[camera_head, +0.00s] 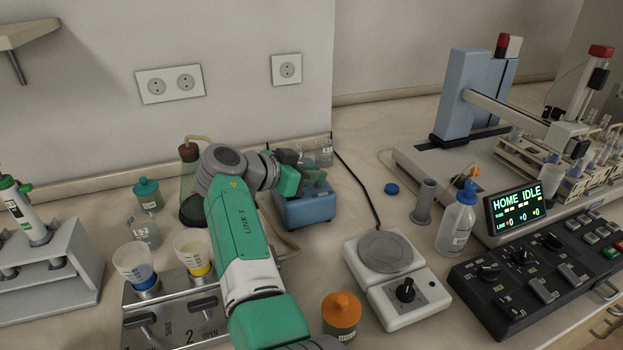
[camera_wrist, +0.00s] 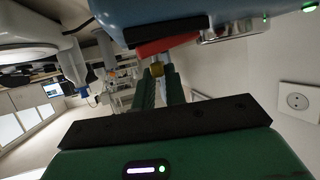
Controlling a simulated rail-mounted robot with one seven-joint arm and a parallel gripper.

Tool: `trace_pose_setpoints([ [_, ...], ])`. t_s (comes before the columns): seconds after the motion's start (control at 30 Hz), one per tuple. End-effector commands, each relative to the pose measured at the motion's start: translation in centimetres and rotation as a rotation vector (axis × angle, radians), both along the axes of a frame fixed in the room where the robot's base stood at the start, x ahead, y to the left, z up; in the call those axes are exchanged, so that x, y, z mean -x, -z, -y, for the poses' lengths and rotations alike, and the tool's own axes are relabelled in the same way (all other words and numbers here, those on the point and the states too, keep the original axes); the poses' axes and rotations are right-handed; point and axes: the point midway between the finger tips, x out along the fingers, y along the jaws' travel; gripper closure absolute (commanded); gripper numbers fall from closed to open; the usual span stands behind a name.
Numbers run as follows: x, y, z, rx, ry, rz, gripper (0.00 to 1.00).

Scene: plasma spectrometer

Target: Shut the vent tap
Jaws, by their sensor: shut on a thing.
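The blue pump box (camera_head: 305,208) stands on the bench behind my arm in the head view; its underside or side fills the top of the wrist view (camera_wrist: 200,12). A red part (camera_wrist: 165,44), which looks like the vent tap's lever, sticks out from the box beside a small brass piece (camera_wrist: 157,69). My gripper (camera_wrist: 158,78) reaches this spot with its two green fingers close together at the brass piece. It is shut on the tap, though the exact contact is hard to see. In the head view my gripper (camera_head: 289,180) is at the box's top left, and the tap is hidden.
A conical flask (camera_head: 189,205) stands just left of my arm, with filter funnels (camera_head: 133,265) on a metal manifold in front. A hotplate (camera_head: 385,250), an orange-capped jar (camera_head: 341,312) and a wash bottle (camera_head: 456,225) stand to the right.

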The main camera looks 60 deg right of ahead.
Motion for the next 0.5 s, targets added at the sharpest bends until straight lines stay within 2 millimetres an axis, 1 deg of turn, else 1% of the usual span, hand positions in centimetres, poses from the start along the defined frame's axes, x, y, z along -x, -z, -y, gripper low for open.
trace_pose_setpoints([
  [0.03, 0.01, 0.29, 0.08, -0.003, 0.008, -0.001, 1.00],
  [0.5, -0.07, 0.33, 0.05, -0.005, 0.043, 0.000, 1.00],
])
